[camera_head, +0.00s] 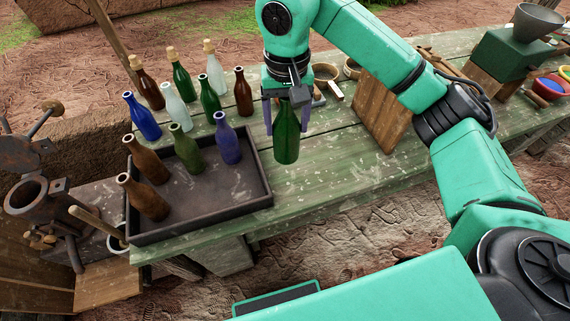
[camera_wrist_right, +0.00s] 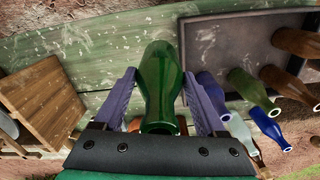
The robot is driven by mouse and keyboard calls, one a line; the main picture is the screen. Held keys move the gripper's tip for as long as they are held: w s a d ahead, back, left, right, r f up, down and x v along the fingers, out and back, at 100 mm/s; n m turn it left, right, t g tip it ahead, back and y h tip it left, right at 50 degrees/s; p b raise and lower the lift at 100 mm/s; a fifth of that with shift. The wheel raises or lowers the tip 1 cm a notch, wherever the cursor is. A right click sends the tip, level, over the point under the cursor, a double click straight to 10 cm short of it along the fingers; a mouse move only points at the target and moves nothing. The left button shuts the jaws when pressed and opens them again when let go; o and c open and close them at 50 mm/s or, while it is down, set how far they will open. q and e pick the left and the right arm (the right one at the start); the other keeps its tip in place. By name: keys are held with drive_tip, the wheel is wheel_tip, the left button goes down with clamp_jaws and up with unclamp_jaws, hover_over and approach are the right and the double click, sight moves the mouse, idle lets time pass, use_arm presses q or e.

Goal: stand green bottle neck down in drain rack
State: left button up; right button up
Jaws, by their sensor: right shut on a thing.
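My right gripper (camera_head: 287,118) is shut on a green bottle (camera_head: 286,145), with one finger on each side. In the head view the bottle's wider end hangs down over the table, to the right of the dark tray; its upper part is hidden by the gripper. The right wrist view also shows the green bottle (camera_wrist_right: 160,75) between the fingers of my right gripper (camera_wrist_right: 158,85). No rack with holes or pegs stands out; I cannot tell whether the shallow dark tray (camera_head: 215,205) is the drain rack. My left gripper is not in view.
Two brown bottles (camera_head: 148,198), an olive bottle (camera_head: 187,149) and a violet bottle (camera_head: 228,139) stand in the tray, necks up. Several other bottles, including a blue one (camera_head: 141,117), stand behind it. A wooden board (camera_head: 382,108) stands right of the gripper. The tray's front right is clear.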

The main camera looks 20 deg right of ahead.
sight(289, 143)
drive_tip(key=f, duration=0.6)
drive_tip(key=shift+d+f, duration=0.3)
wheel_tip(289, 143, down, 8)
drive_tip(key=shift+w+f+p, duration=0.2)
drive_tip(key=shift+w+p, duration=0.05)
drive_tip(key=shift+p, duration=0.2)
drive_tip(key=o, duration=1.4)
drive_tip(key=shift+a+r, duration=0.1)
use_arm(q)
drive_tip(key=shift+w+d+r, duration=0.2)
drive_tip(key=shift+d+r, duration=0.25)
use_arm(e)
drive_tip(key=shift+r, duration=0.1)
